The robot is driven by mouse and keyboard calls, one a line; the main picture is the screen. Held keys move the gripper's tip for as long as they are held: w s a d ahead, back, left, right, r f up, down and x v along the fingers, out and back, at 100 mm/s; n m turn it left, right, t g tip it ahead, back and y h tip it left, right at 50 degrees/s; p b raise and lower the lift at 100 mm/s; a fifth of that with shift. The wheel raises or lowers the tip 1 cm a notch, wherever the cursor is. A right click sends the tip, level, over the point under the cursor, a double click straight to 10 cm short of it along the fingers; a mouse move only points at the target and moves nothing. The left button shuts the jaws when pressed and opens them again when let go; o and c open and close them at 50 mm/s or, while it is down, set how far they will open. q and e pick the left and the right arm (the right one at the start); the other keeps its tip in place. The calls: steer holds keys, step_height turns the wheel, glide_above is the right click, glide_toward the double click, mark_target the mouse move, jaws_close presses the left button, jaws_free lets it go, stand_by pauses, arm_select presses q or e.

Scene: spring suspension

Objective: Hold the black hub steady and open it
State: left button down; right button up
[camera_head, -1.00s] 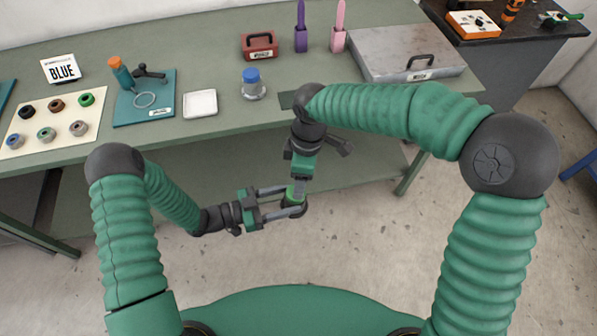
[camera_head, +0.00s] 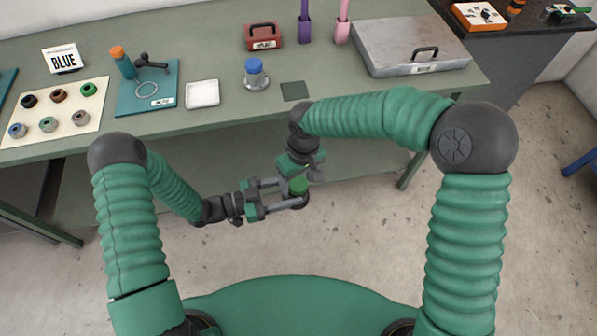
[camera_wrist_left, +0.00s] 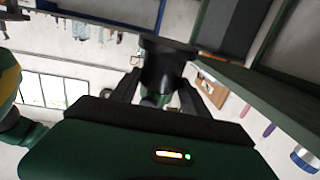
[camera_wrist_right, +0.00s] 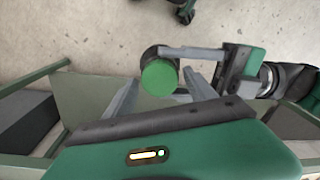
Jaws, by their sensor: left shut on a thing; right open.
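The black hub (camera_head: 296,203) with a round green top (camera_head: 299,186) is held in the air in front of the bench. My left gripper (camera_head: 304,194) is shut on its sides. In the left wrist view the black hub (camera_wrist_left: 163,66) sits between the fingers. In the right wrist view the green top (camera_wrist_right: 159,77) faces the camera, and the left gripper's fingers reach the hub from the right. My right gripper (camera_wrist_right: 163,92) is open, its fingers pointing toward the green top, one on each side; whether they touch it I cannot tell.
The green bench (camera_head: 225,115) carries a mat with several coloured rings (camera_head: 88,88), a teal board (camera_head: 132,103), a white tray (camera_head: 202,93), a blue-capped jar (camera_head: 256,74), a dark square pad (camera_head: 294,91) and a metal case (camera_head: 395,58).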

jaws_close()
steer(key=shift+n, duration=0.4)
steer(key=shift+r, duration=0.2)
stand_by(0.6)
steer(key=shift+d+r, duration=0.1)
steer(key=shift+r, duration=0.85)
